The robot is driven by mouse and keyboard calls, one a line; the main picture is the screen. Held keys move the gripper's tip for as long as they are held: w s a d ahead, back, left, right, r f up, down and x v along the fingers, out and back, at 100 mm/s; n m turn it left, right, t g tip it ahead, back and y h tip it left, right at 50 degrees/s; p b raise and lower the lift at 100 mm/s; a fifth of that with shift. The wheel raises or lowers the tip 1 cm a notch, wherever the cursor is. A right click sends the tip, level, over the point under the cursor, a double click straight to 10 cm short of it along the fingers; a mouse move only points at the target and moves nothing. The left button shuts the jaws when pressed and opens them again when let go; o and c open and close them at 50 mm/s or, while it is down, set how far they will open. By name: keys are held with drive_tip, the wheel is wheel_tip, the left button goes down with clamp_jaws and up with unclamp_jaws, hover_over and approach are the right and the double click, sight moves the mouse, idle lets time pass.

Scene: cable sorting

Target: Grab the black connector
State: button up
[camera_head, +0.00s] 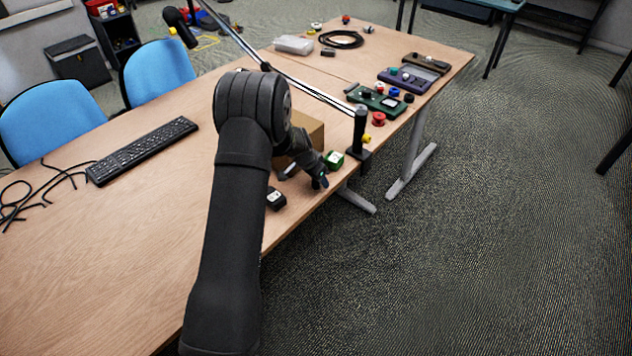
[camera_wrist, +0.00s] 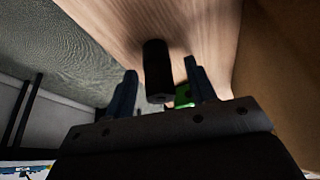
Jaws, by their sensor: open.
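A small black connector (camera_head: 276,198) with pale marks on its face lies on the wooden table near its front edge in the head view. My gripper (camera_head: 305,175) is low over the table, just above and to the right of it in the picture, apart from it. In the wrist view my gripper (camera_wrist: 162,82) shows two spread fingers, with nothing clearly held. I cannot make out the small black connector in the wrist view.
A black post (camera_head: 360,130) stands at the table edge; a dark cylinder (camera_wrist: 157,70) in the wrist view looks like it. A cardboard box (camera_head: 308,128) is behind. A keyboard (camera_head: 141,150) lies left.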

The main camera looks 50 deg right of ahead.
drive_tip(key=c, duration=1.1)
drive_tip(key=shift+r, duration=0.1)
